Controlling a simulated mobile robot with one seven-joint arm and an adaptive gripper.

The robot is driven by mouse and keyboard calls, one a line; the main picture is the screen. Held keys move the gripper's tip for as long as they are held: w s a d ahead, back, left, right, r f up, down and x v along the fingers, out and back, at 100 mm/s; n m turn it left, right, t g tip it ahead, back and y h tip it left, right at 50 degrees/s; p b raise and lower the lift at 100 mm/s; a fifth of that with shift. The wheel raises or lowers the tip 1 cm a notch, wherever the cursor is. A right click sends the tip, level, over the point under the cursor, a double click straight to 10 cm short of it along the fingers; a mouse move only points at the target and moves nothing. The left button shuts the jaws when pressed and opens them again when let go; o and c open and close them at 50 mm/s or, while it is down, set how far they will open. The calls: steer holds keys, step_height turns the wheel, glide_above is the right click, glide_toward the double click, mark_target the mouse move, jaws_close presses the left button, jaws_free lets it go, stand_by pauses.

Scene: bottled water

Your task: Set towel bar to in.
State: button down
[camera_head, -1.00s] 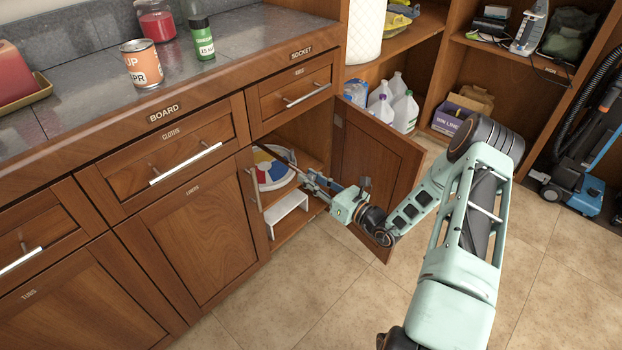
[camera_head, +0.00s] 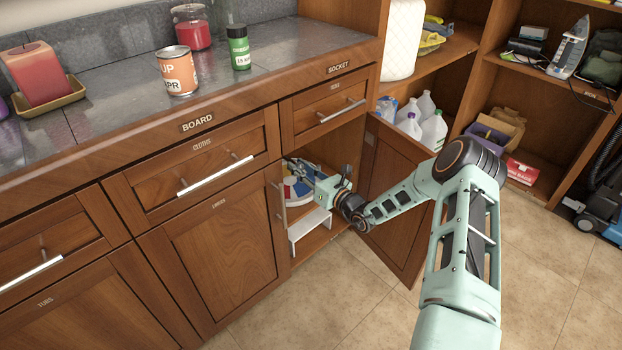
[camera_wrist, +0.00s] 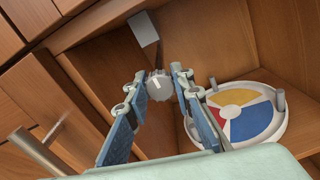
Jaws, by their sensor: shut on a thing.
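The towel bar shows in the wrist view as a pale grey round end (camera_wrist: 159,87) on a dark rod. The rod runs back to a white block on the inner wall of the open cabinet. My gripper (camera_wrist: 160,80) has its two blue-padded fingers closed on this end. In the head view my gripper (camera_head: 312,180) reaches into the lower cabinet under the counter. There the bar is too small and covered to make out clearly.
A round dish with coloured wedges (camera_wrist: 247,113) lies inside, near the fingers. A white stand (camera_head: 308,226) is on the cabinet floor. A bar handle (camera_wrist: 38,150) is close at left.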

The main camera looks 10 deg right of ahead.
steer(key=shift+w+a, duration=0.4)
steer(key=shift+w, duration=0.15)
steer(key=shift+r, duration=0.1)
steer(key=shift+w, duration=0.1)
steer(key=c, duration=1.7)
jaws_free()
steer(key=shift+a, duration=0.15)
steer(key=shift+o, duration=0.2)
steer(key=v, duration=1.2)
